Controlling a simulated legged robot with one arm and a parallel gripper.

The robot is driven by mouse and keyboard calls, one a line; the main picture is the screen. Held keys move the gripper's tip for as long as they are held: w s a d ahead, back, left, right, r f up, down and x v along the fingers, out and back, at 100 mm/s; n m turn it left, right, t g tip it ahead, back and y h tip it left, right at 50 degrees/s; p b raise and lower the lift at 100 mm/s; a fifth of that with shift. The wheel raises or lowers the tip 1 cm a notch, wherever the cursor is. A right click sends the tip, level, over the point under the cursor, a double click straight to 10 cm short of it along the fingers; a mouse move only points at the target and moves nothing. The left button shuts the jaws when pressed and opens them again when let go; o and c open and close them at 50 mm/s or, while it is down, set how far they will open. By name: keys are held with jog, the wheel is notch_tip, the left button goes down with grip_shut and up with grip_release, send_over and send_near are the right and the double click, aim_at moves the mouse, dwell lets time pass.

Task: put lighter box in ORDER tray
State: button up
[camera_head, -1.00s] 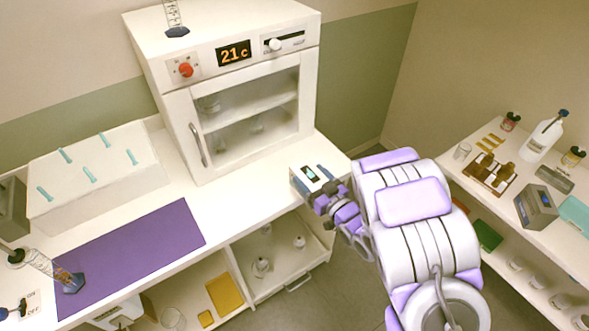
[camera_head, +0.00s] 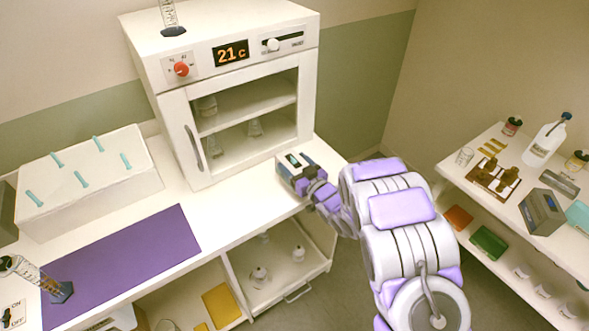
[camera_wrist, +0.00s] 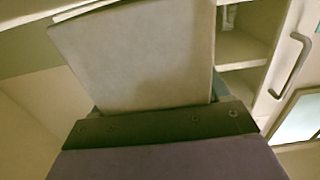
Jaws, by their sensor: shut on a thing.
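My gripper (camera_head: 293,168) is shut on a pale box (camera_head: 287,163) and holds it over the right end of the white counter, at the right front corner of the cabinet. In the wrist view the box's broad pale face (camera_wrist: 140,50) rises beyond the dark edge of my gripper; its label does not show. I cannot tell whether this is the lighter box. I see no readable ORDER label. A red tray (camera_head: 458,218) and a green tray (camera_head: 490,243) lie on the lower shelf at the right.
The white cabinet (camera_head: 172,102) reading 21 C stands at the back of the counter (camera_head: 230,205). A purple mat (camera_head: 130,250) lies at the left. A grey device (camera_head: 541,212), a brown bottle rack (camera_head: 494,178) and a white bottle (camera_head: 546,140) stand on the right table. Floor lies between.

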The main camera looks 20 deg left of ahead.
jog(key=shift+f, duration=0.4)
jog(key=shift+r, duration=0.15)
jog(key=o, duration=1.2)
jog(key=p+v, duration=0.2)
jog(key=v, duration=1)
